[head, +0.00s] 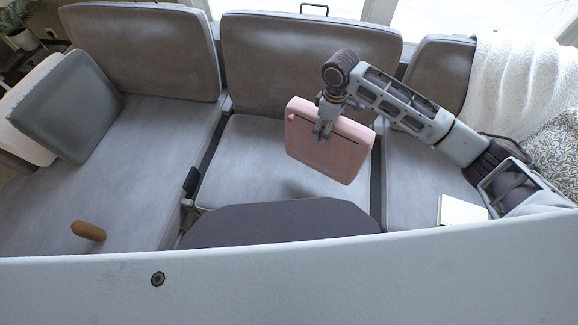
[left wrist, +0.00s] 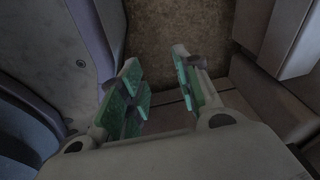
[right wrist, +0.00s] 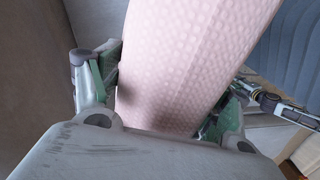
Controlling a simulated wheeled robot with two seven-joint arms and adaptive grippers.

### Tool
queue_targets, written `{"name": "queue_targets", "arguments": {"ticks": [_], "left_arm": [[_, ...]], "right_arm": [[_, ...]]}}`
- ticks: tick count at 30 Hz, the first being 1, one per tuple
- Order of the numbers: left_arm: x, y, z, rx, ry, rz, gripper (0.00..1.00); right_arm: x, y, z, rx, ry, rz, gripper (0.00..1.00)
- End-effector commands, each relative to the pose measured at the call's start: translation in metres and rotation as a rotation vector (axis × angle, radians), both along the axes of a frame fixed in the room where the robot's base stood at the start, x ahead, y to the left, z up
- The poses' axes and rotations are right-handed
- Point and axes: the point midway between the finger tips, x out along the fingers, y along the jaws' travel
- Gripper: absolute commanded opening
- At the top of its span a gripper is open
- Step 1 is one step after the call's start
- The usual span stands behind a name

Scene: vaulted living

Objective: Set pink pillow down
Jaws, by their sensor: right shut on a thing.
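The pink pillow (head: 335,148) hangs from my right gripper (head: 324,122) in front of the middle backrest of the grey sofa. It is tilted and appears to be above the middle seat cushion (head: 237,165), with a shadow below it. In the right wrist view my right gripper's fingers (right wrist: 165,98) are on both sides of the pink pillow (right wrist: 180,55), shut on it. My left gripper (left wrist: 165,95) shows only in the left wrist view. Its fingers are apart, with nothing between them.
A grey pillow (head: 66,105) and a white pillow lean at the sofa's left end. A brown wooden object (head: 88,231) is on the left seat. A white throw (head: 515,85) and a patterned pillow (head: 555,145) are at the right. A pale box-like item (head: 461,210) is on the right seat.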

Motion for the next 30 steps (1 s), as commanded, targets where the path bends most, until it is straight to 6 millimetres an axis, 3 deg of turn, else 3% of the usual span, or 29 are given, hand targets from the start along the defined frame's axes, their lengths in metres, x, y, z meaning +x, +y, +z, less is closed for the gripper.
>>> {"name": "queue_targets", "arguments": {"ticks": [21,30], "left_arm": [[-0.009,0.006,-0.002,0.005,0.001,-0.003,0.33],[-0.011,0.008,-0.004,0.006,0.002,-0.004,0.33]], "right_arm": [[0.006,0.01,0.001,0.0,-0.004,0.561,0.16],[0.007,0.012,0.0,-0.001,-0.005,0.723,0.16]]}}
